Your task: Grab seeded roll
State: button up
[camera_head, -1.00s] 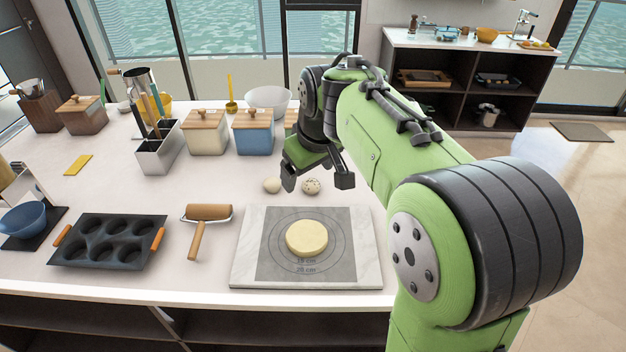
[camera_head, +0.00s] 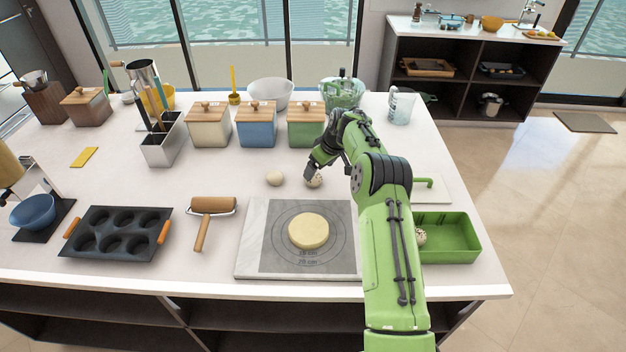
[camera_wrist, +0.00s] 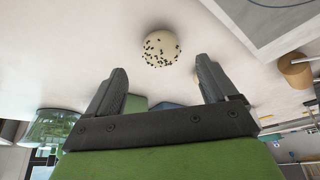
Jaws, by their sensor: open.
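The seeded roll (camera_head: 315,181) is a small pale ball with dark specks, lying on the white counter behind the marble board. A plain roll (camera_head: 275,178) lies to its left, apart from it. My gripper (camera_head: 314,172) is low at the seeded roll and partly overlaps it in the head view. In the wrist view the seeded roll (camera_wrist: 160,48) shows whole, just beyond the tips of my open gripper (camera_wrist: 162,76) and roughly centred between them. The jaws are empty. Whether a finger touches the roll cannot be told.
A green tray (camera_head: 462,251) at the right holds another speckled roll (camera_head: 421,237). The marble board (camera_head: 250,262) carries a flat dough disc (camera_head: 308,231). A rolling pin (camera_head: 212,205) and muffin tin (camera_head: 117,232) lie left. Lidded boxes (camera_head: 257,128) stand behind the rolls.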

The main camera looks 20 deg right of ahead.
aim_at(315, 176)
jog(key=x, duration=0.6)
jog(key=shift+a+f, duration=0.1)
jog(key=shift+s, duration=0.1)
jog(key=shift+c, duration=0.5)
jog(key=c, duration=1)
jog(key=shift+c, duration=0.2)
